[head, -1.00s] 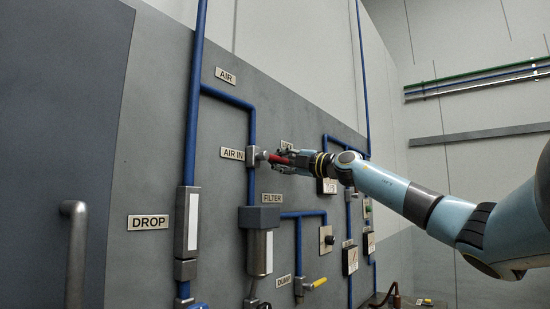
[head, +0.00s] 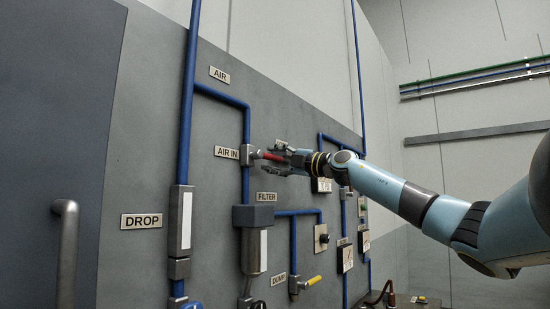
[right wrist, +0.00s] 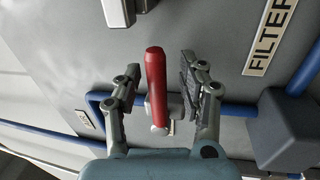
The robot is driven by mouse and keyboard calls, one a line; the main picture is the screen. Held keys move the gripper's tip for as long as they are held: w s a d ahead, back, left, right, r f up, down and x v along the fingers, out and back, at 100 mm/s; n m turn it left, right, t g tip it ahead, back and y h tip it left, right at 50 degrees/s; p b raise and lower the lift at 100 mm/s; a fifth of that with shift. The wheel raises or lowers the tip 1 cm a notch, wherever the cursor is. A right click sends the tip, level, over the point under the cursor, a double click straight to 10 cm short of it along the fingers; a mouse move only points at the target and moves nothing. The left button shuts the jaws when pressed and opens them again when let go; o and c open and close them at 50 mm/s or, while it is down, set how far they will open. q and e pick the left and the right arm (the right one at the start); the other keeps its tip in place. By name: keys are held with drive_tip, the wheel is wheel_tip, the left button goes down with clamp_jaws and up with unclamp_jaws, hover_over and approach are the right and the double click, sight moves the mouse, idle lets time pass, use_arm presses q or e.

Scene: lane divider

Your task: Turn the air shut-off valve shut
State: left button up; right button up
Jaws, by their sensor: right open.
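The air shut-off valve (head: 247,155) sits on the blue pipe beside the AIR IN label. Its red lever handle (head: 271,156) points out to the right in the head view. The handle (right wrist: 155,85) also shows in the right wrist view, between the two fingers. My right gripper (head: 277,162) is open around the handle. In the right wrist view, my right gripper (right wrist: 158,82) has a clear gap on each side of the handle, so neither finger appears to touch it. My left gripper is not in view.
The FILTER unit (head: 253,240) hangs below the valve. A yellow DUMP lever (head: 313,281) is lower right. Blue pipes (head: 187,110) run up the grey panel (head: 150,90). A grey bar handle (head: 66,255) stands out at the lower left.

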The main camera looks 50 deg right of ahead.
wheel_tip(320, 180, up, 10)
drive_tip(key=shift+f, duration=0.1)
drive_tip(key=shift+c, duration=0.3)
